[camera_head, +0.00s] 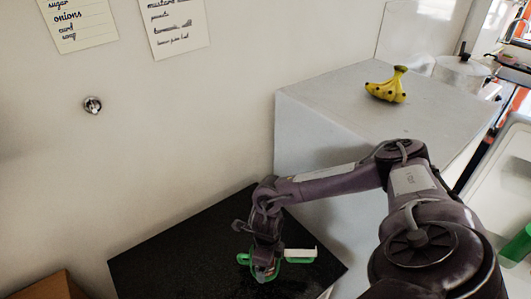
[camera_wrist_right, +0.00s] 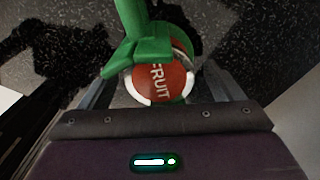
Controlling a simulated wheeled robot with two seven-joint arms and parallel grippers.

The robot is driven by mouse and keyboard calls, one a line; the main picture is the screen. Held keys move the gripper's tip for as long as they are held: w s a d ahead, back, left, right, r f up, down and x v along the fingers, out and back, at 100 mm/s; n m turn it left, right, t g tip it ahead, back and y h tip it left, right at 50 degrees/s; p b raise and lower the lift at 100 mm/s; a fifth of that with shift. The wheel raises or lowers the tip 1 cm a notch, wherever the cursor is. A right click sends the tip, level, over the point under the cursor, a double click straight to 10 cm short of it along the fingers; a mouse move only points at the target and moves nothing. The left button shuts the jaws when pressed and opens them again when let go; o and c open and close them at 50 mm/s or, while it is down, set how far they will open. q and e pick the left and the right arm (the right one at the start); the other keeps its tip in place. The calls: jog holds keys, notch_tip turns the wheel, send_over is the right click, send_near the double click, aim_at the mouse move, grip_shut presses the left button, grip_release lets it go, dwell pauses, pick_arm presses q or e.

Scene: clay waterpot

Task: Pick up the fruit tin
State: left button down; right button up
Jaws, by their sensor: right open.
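The fruit tin (camera_wrist_right: 160,84) has a red and white face with the word FRUIT and sits between the fingers of my right gripper (camera_wrist_right: 158,72) in the right wrist view. The fingers are apart, one on each side of it; whether they touch it I cannot tell. A green object (camera_wrist_right: 150,47) covers part of the tin in that view. In the head view, my right gripper (camera_head: 265,265) is low over the black countertop (camera_head: 180,255), with green pieces (camera_head: 300,254) showing on both sides; the tin is mostly hidden there. My left gripper is not in view.
A grey-white cabinet top (camera_head: 330,92) rises right behind the counter and carries bananas (camera_head: 387,88). A lidded pot (camera_head: 462,72) stands farther right. A brown box (camera_head: 50,287) is at the lower left. The counter left of the gripper looks clear.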

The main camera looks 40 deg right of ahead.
jog(key=shift+c, duration=1.2)
jog(key=c, duration=1)
